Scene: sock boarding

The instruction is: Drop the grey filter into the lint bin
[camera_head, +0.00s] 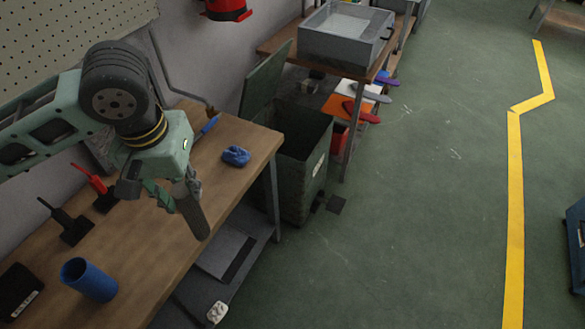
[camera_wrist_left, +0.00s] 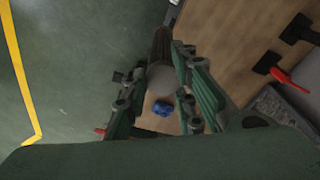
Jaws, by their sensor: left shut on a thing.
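The grey filter (camera_head: 194,217) is a dark grey cylinder held in my left gripper (camera_head: 180,190), which is shut on it. In the head view it hangs tilted over the workbench's right side. The left wrist view shows its round pale end (camera_wrist_left: 161,77) between the fingers. A dark green bin (camera_head: 312,185) with a white label, which looks like the lint bin, stands on the floor past the bench's far end. Its lid (camera_head: 262,82) is raised, and its opening is up and right of the filter, well apart from it. My right gripper is not in view.
The wooden workbench (camera_head: 135,240) carries a blue bundle (camera_head: 236,156), a blue cylinder (camera_head: 90,280), a red-handled tool (camera_head: 95,182) and a black-handled one (camera_head: 66,222). A grey box (camera_head: 345,36) sits on a table behind the bin.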

